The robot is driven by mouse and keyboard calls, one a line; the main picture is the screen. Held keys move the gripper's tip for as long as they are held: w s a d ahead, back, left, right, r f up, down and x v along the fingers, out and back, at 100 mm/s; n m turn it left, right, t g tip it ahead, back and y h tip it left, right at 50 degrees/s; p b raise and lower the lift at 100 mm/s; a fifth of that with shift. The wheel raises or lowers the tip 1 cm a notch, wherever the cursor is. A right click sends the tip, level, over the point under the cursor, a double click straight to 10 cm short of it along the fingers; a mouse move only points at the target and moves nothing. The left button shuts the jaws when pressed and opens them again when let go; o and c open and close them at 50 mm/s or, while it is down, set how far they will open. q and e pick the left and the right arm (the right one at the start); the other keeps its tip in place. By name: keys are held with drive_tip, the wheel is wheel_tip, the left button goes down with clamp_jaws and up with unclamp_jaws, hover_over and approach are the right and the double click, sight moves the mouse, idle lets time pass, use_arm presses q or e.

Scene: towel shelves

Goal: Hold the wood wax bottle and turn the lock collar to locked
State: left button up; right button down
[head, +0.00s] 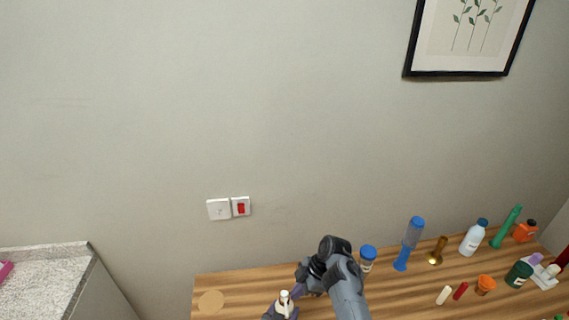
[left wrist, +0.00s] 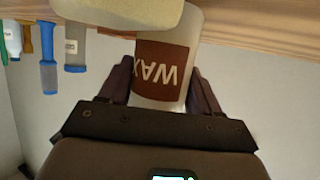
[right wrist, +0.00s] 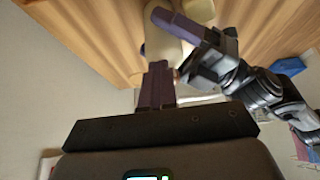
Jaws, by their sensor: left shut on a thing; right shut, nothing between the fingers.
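The wood wax bottle (left wrist: 160,72) is pale with a brown WAX label, which reads upside down in the left wrist view. My left gripper (left wrist: 160,90) is shut on the bottle's sides. In the head view the bottle (head: 285,298) shows as a small white top at the bottom edge, beside my left gripper (head: 281,311). My right gripper (head: 299,291) is shut and empty, just right of the bottle. In the right wrist view its closed fingers (right wrist: 157,84) end close to the pale bottle (right wrist: 162,46); I cannot tell if they touch. The lock collar cannot be made out clearly.
A pale rounded block (left wrist: 115,12) partly covers the bottle in the left wrist view. A blue-capped jar (head: 368,257), a blue bottle (head: 412,238) and several other containers stand right on the wooden shelf. A tan disc (head: 211,300) lies left, with bare wood around it.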

use_arm(q)
drive_tip(key=shift+d, duration=0.15)
use_arm(e)
drive_tip(key=shift+s, duration=0.7)
drive_tip(key=shift+s+a, duration=0.1)
drive_tip(key=shift+s, duration=0.15)
drive_tip(key=shift+d, duration=0.45)
wheel_tip(320, 180, up, 6)
drive_tip(key=shift+d, duration=0.1)
idle(0.4)
use_arm(q)
drive_tip(key=o, duration=1.3)
drive_tip(key=shift+c, duration=0.2)
drive_tip(key=shift+s, duration=0.1)
